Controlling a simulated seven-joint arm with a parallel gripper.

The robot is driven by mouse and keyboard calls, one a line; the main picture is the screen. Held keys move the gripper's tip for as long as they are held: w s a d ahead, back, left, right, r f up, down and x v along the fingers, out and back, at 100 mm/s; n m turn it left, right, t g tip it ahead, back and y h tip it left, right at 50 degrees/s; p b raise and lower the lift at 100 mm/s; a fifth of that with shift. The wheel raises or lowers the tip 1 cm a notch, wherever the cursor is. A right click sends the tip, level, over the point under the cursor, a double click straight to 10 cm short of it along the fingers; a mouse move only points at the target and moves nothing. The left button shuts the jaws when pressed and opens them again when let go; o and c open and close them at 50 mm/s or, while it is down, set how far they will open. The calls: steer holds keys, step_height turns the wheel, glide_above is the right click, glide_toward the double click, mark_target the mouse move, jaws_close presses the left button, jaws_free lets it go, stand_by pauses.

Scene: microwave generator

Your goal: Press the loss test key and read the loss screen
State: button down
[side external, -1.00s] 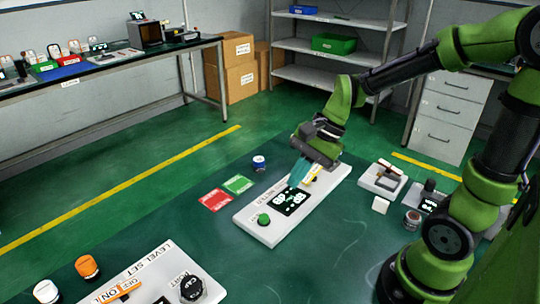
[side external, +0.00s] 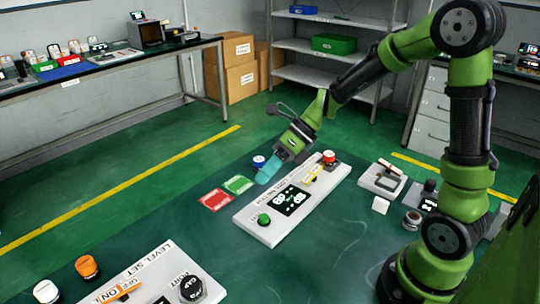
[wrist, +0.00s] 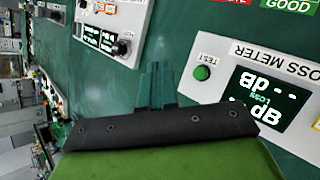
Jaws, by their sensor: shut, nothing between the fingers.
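The loss meter (side external: 250,222) is a white panel lying on the green mat. Its green TEST key (side external: 264,219) is a round button at the near left end; it also shows in the wrist view (wrist: 202,73), right of my fingers. The dark loss screen (side external: 291,201) sits beside the key. In the wrist view the screen (wrist: 262,98) appears turned, with dashes and "dB" lit and the word LOSS. My gripper (side external: 266,177) has teal fingers, shut and empty, held above the mat by the panel's far left side, apart from the key. It also shows in the wrist view (wrist: 156,75).
A red card (side external: 216,200) and a green card (side external: 238,184) lie left of the panel. A blue-topped jar (side external: 259,162) stands behind my fingers. The LEVEL SET panel (side external: 150,272) is at the near left. Bare mat lies between the panels.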

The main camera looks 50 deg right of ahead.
mark_target(267, 215)
steer(key=shift+f, duration=4.45)
steer(key=shift+f, duration=0.1)
steer(key=shift+f, duration=0.3)
steer(key=shift+f, duration=0.55)
steer(key=shift+r, duration=1)
steer(key=shift+r, duration=2.5)
